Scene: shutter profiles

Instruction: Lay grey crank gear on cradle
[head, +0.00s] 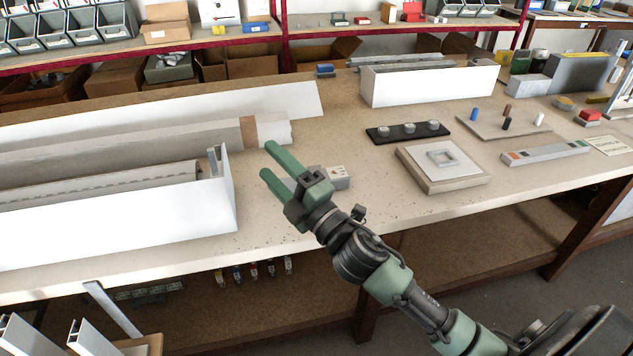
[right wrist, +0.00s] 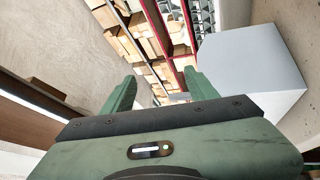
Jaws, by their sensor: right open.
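My right gripper (head: 268,160) is open and empty above the bench, left of the middle in the head view. Its two green fingers point up and left. They also show, apart with nothing between them, in the right wrist view (right wrist: 160,92). A small grey block with a pale marked top (head: 336,177), perhaps the grey crank gear, lies on the bench just behind the gripper's body and is partly hidden by it. My left gripper is not in view.
A long white box (head: 120,225) with profiles stands at the left; a roll (head: 130,145) lies behind it. A black strip with three round pieces (head: 408,132), a peg board (head: 495,124) and a white box (head: 430,86) stand at the right. Bare bench lies between.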

